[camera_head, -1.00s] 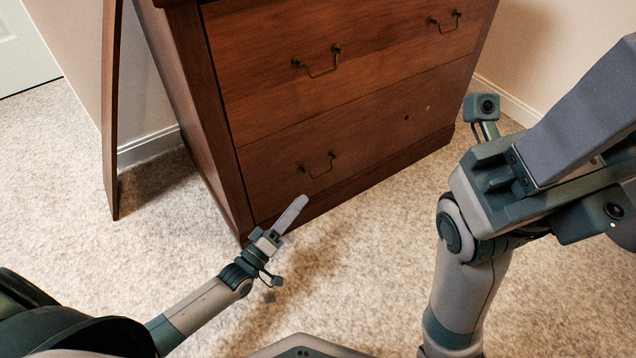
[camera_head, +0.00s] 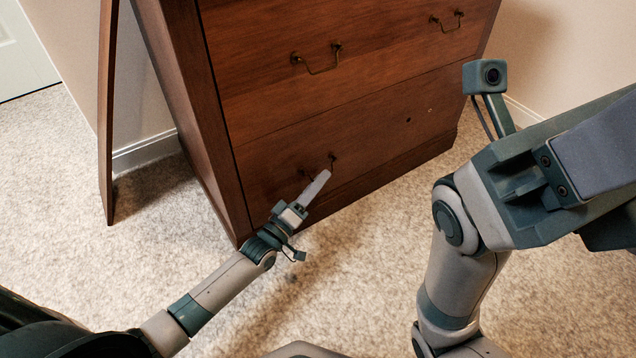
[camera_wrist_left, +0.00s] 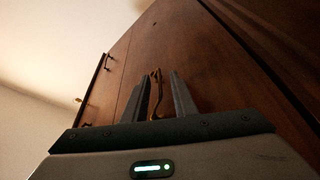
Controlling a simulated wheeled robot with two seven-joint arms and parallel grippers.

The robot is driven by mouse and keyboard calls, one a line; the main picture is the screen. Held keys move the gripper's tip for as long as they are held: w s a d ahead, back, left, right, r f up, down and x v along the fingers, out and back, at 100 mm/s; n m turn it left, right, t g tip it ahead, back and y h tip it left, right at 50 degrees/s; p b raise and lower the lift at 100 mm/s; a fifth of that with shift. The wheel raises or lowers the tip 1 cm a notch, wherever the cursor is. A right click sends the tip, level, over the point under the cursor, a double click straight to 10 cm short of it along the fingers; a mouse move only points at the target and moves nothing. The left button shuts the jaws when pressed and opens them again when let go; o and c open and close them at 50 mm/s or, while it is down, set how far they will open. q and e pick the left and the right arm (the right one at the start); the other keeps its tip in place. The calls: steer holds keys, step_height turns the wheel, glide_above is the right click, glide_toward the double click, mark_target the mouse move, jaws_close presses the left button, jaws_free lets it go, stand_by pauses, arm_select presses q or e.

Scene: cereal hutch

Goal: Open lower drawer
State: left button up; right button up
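The lower drawer (camera_head: 375,135) of the brown wooden dresser is shut. Its brass handle (camera_head: 318,164) is on the left part of its front; at right only two small marks show. My left gripper (camera_head: 320,182) is right in front of this handle and partly covers it in the head view. In the left wrist view its two fingers (camera_wrist_left: 161,88) stand apart, with the brass handle (camera_wrist_left: 156,92) between them. I cannot tell whether they touch it. My right gripper (camera_head: 590,160) is large at the right edge, away from the drawer; its fingertips are not visible.
The upper drawer (camera_head: 385,55) is shut and has two brass handles. A thin wooden panel (camera_head: 106,120) stands against the wall at left. The pale carpet (camera_head: 350,260) in front of the dresser is clear.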

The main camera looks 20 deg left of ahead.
arm_select(q)
jaws_close()
stand_by(1.3)
